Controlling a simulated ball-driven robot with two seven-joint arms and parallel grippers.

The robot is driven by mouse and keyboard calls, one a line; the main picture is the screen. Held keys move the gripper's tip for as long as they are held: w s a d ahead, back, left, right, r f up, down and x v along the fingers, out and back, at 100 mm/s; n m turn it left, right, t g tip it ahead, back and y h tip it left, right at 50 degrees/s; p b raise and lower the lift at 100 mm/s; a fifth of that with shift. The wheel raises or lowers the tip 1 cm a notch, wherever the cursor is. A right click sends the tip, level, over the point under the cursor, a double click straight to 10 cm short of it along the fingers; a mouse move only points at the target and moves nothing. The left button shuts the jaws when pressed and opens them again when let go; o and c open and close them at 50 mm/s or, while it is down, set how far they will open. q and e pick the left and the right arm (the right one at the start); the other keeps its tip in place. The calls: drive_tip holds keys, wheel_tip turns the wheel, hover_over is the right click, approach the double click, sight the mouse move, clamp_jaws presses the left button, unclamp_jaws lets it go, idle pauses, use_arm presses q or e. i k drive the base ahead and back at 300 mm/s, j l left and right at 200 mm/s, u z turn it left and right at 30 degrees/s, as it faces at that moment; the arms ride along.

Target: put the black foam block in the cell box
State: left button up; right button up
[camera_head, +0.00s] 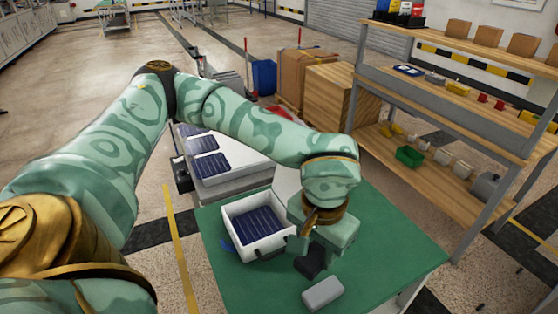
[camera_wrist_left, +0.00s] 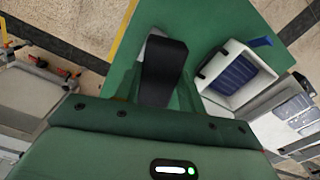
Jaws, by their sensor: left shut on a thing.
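The black foam block (camera_head: 312,262) is between the fingers of my left gripper (camera_head: 307,246), which is shut on it above the green table. In the left wrist view the black foam block (camera_wrist_left: 163,72) hangs out ahead of the gripper. The white cell box (camera_head: 268,249) stands open on the table, to the left of the gripper in the head view, with dark blue cells inside. The cell box (camera_wrist_left: 228,50) is to the right in the left wrist view. The block is outside the box. My right gripper is not in view.
A light grey block (camera_head: 322,292) lies on the green table (camera_head: 390,245) near the held block. A small blue piece (camera_head: 227,245) lies beside the box. A white surface with solar cells (camera_head: 209,165) is behind. Wooden shelves (camera_head: 430,190) stand at right.

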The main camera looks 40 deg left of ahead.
sight(258, 226)
drive_tip(key=k+j+u, duration=0.2)
drive_tip(key=k, duration=0.45)
drive_tip(key=i+l+u, duration=0.1)
drive_tip(key=u, duration=0.35)
drive_tip(key=i+l+u, duration=0.15)
drive_tip(key=u, duration=0.25)
drive_tip(key=l+u, duration=0.2)
drive_tip(key=u, duration=0.25)
drive_tip(key=i+l, duration=0.15)
drive_tip(key=l, duration=0.2)
drive_tip(key=i+l, duration=0.15)
drive_tip(key=l, duration=0.15)
drive_tip(key=i+l, duration=0.15)
drive_tip(key=l, duration=0.2)
drive_tip(key=i+l, duration=0.15)
drive_tip(key=l, duration=0.2)
